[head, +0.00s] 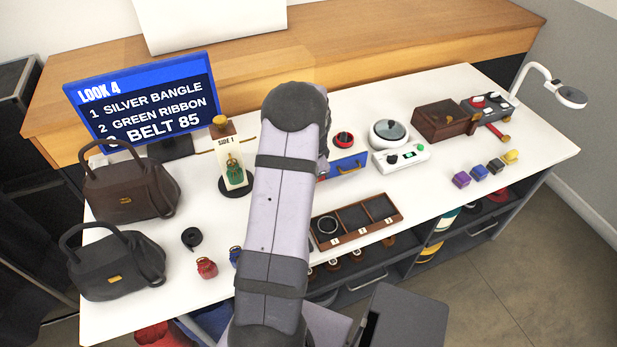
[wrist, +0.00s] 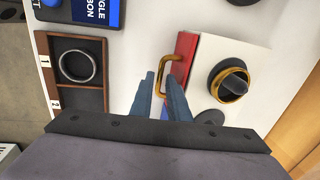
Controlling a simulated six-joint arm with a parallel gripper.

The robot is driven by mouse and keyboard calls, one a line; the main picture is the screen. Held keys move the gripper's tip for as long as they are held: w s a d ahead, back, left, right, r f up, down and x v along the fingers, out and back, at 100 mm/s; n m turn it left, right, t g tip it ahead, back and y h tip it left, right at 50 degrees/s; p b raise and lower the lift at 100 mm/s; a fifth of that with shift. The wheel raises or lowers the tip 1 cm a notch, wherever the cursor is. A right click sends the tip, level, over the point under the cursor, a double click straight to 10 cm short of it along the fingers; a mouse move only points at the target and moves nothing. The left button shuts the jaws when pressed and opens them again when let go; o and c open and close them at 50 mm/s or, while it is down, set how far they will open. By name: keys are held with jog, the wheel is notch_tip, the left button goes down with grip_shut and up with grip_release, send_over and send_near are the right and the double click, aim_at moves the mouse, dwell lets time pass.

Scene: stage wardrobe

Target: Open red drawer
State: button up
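The red drawer front (wrist: 184,48) shows in the wrist view, along the edge of a white-topped unit (wrist: 243,48). A gold bar handle (wrist: 175,59) stands out from it. My gripper (wrist: 163,82) is open, with its two blue-grey fingers on either side of the handle's near part. A gap shows between the fingers; I cannot tell whether either touches the handle. The drawer front looks close against the unit.
A blue drawer (head: 347,164) shows just right of my arm. A black knob with a gold ring (wrist: 229,83) sits on the unit. A compartment tray (head: 357,219) holding a silver ring (wrist: 77,66) lies in front. Bags, small jars and a dial device (head: 389,134) stand around.

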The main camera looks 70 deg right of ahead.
jog(key=shift+f, duration=0.15)
jog(key=shift+c, duration=0.2)
grip_shut()
dwell(1.2)
